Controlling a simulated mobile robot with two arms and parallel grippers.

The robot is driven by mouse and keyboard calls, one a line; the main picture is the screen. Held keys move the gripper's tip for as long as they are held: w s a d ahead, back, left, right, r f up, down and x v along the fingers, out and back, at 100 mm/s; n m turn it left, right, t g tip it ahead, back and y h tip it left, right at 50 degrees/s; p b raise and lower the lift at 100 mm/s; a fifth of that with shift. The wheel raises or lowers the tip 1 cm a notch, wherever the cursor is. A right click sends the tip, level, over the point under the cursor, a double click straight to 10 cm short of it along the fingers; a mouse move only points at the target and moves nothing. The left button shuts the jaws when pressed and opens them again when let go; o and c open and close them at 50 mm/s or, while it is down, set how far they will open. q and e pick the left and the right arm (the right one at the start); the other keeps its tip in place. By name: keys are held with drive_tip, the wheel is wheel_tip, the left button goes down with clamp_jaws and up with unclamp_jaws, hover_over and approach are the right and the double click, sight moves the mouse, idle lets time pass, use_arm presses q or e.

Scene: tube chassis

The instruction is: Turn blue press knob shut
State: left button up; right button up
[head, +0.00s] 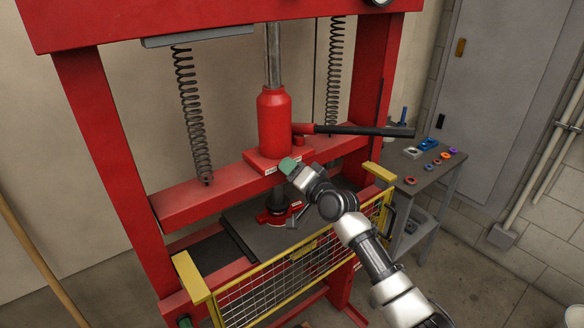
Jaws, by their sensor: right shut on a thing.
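My right gripper (289,166), with green at its tip, is at the front of the red bottle jack's base (262,162). It is shut there on a small thing that its own fingers hide, at the place of the blue press knob. No blue of the knob shows clearly, so I cannot tell how far it is turned. The red jack (274,122) stands upright on the press's cross beam (220,192). My left gripper is not in view.
A black pump handle (365,131) sticks out right above my right arm. A yellow-framed mesh guard (300,262) stands in front below it. Two springs hang either side of the jack. A grey side table (425,172) with small coloured parts stands at the right.

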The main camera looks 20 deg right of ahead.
drive_tip(key=m+p, duration=0.1)
drive_tip(key=m, duration=0.4)
drive_tip(key=shift+m+p, duration=0.3)
drive_tip(key=shift+m, duration=0.1)
idle(0.4)
drive_tip(key=o, duration=0.9)
drive_tip(key=shift+s+d, duration=0.1)
drive_tip(key=b+v, duration=0.1)
drive_tip(key=v, duration=0.9)
drive_tip(key=shift+s+f, duration=0.1)
drive_tip(key=shift+s, duration=0.25)
